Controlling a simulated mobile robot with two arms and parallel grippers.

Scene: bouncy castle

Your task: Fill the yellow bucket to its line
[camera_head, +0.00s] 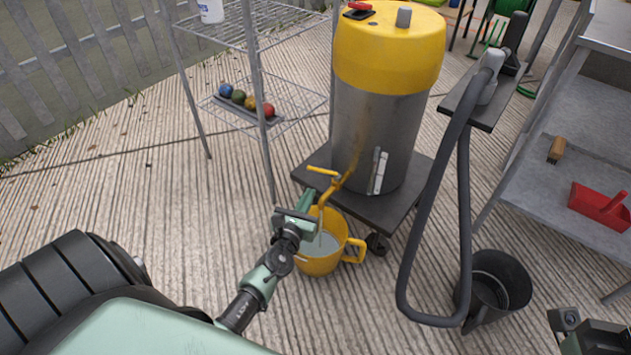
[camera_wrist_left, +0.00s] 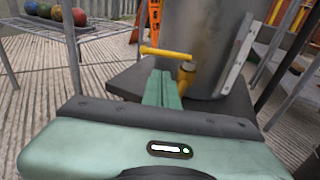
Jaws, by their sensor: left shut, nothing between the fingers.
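The yellow bucket (camera_head: 318,265) stands upright on the ground with its handle to the right. Pale liquid (camera_head: 322,245) shows inside, and a thin stream seems to fall into it. Its fill line cannot be made out. Above it, a yellow tap (camera_head: 335,190) with a lever sticks out from the metal drum (camera_head: 375,125). My left gripper (camera_head: 308,198) is shut and empty beside the tap, above the bucket's rim. In the left wrist view its fingers (camera_wrist_left: 162,88) are together just below the yellow lever (camera_wrist_left: 165,52); contact is unclear. Only part of my right arm shows, at the bottom right corner.
The drum stands on a dark wheeled platform (camera_head: 400,205). A grey hose (camera_head: 408,270) hangs to the right, above a black bucket (camera_head: 505,285). A wire rack (camera_head: 300,100) holds coloured balls (camera_head: 238,97). A metal shelf (camera_head: 560,195) holds a red dustpan (camera_head: 600,205).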

